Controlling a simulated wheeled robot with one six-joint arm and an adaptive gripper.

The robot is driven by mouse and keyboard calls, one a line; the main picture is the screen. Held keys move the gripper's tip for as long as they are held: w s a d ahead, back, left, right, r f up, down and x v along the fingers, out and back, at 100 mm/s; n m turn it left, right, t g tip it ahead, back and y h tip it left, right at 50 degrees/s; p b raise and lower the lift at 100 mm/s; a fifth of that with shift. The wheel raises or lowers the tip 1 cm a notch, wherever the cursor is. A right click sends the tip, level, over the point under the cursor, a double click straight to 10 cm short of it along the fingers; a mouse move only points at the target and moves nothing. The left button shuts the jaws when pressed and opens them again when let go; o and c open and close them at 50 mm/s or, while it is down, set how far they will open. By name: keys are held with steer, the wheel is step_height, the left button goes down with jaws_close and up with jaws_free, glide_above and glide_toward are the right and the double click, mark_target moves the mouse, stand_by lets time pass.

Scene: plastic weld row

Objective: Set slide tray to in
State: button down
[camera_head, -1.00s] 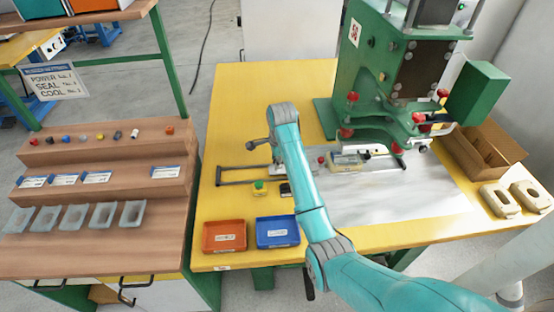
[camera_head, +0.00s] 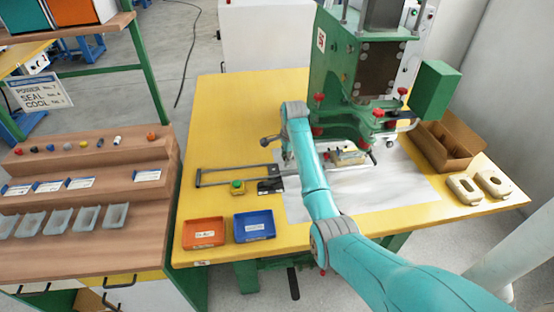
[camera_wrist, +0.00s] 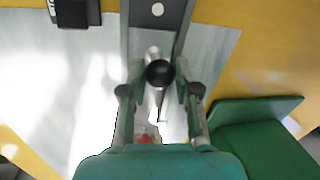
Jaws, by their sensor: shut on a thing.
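The slide tray (camera_head: 352,166) is a grey plate on rails (camera_head: 222,184) on the yellow table, with a cream-coloured piece (camera_head: 346,156) on it. It lies at the left of the green press (camera_head: 345,75), its right part close to the press's lower frame. My gripper (camera_wrist: 160,90) is shut on a dark round knob (camera_wrist: 160,73), which shows between its two fingers in the wrist view. A grey bar with a pale round spot (camera_wrist: 157,10) lies beyond the knob.
Cream parts (camera_head: 464,188) and a cardboard box (camera_head: 440,145) are at the right.

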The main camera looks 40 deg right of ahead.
steer(key=shift+s+d, duration=0.15)
steer(key=shift+d, duration=0.05)
steer(key=c, duration=0.8)
jaws_free()
steer(key=shift+d, duration=0.1)
steer(key=shift+c, duration=0.2)
step_height(320, 180, up, 12)
steer(key=s+a, duration=0.1)
steer(key=s, duration=0.1)
steer(key=shift+s+f, duration=0.15)
